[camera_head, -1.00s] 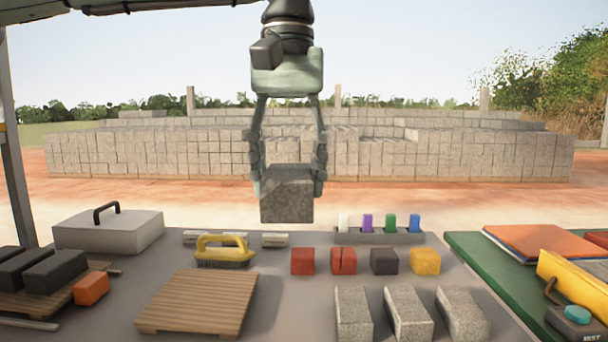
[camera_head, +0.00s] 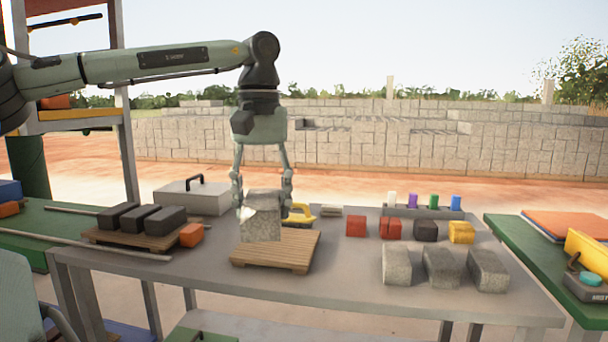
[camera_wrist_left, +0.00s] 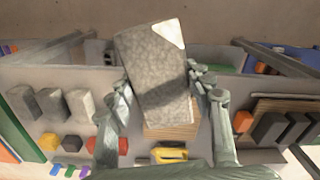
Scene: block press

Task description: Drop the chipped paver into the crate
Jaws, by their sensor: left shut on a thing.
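My left gripper (camera_head: 263,200) is shut on a grey speckled paver (camera_head: 262,222), with one finger on each side. The paver has a pale chipped corner, at its left in the head view and at its upper right in the left wrist view (camera_wrist_left: 158,75). It hangs over the small slatted wooden pallet (camera_head: 292,256); the gap below it is hard to judge. The left gripper's fingers also show in the left wrist view (camera_wrist_left: 160,92). I cannot make out a crate for certain. My right gripper is not in view.
Three grey pavers (camera_head: 441,267) stand on the table's right half, with small coloured blocks (camera_head: 391,228) behind them. A yellow-handled brush (camera_head: 300,213) is behind the pallet. Dark blocks (camera_head: 158,220) lie on another pallet at left. The table's front strip (camera_head: 350,296) is clear.

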